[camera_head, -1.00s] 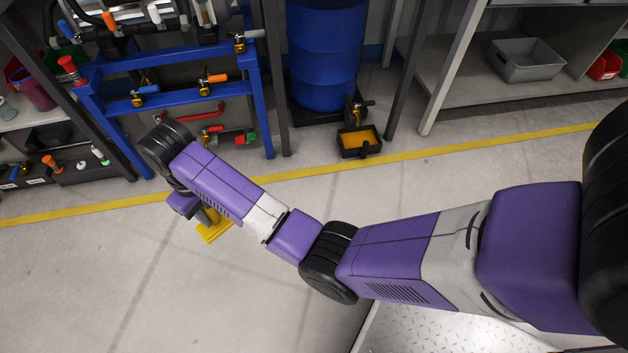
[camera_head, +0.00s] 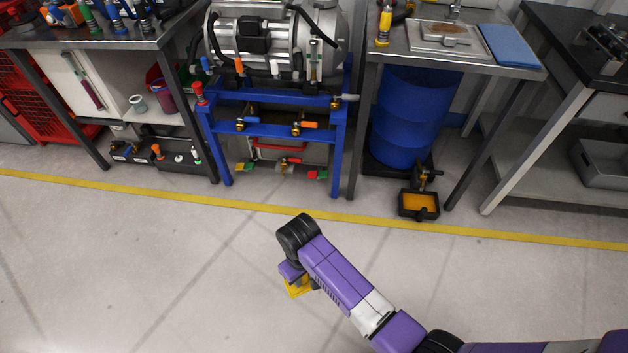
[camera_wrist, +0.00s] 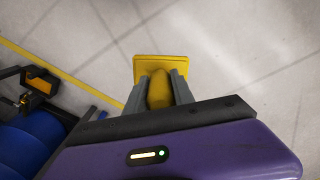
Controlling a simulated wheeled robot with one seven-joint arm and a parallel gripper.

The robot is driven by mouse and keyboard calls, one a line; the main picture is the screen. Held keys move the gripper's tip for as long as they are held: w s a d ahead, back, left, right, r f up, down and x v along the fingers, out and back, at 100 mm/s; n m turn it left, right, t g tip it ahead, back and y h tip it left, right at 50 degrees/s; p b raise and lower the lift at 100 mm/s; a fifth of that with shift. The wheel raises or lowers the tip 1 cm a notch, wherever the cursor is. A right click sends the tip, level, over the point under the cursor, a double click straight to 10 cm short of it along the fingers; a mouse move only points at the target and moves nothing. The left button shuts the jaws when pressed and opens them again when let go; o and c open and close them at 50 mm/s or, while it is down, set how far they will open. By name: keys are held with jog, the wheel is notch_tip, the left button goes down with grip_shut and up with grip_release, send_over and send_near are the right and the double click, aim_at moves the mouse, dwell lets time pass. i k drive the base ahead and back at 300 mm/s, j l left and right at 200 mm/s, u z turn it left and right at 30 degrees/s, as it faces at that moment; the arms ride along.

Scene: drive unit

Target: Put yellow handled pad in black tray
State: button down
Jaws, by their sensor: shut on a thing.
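The yellow handled pad (camera_wrist: 160,68) is held in my gripper (camera_wrist: 162,84), with its yellow handle between the two grey fingers and its flat plate beyond the fingertips. In the head view the pad (camera_head: 299,289) shows partly under my wrist, above open floor; my gripper (camera_head: 296,274) is mostly hidden there. A black tray (camera_head: 180,166) with several small items stands on the low shelf at the left. A smaller black tray (camera_head: 404,212) with orange contents sits on the floor below the drum's tap.
A blue frame (camera_head: 270,135) carries a machine with pipes and valves. A blue drum (camera_head: 403,120) stands under a bench at right, which holds a blue mat (camera_head: 508,45). A yellow floor line (camera_head: 180,198) runs before them. The floor in front is clear.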

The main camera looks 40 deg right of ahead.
aim_at(419, 204)
jog(key=i+l+u, duration=0.1)
jog(key=l+u, duration=0.2)
jog(key=l, duration=1.45)
jog(key=k+l+u, duration=0.1)
jog(key=l+u, duration=0.25)
jog(key=l, duration=1.4)
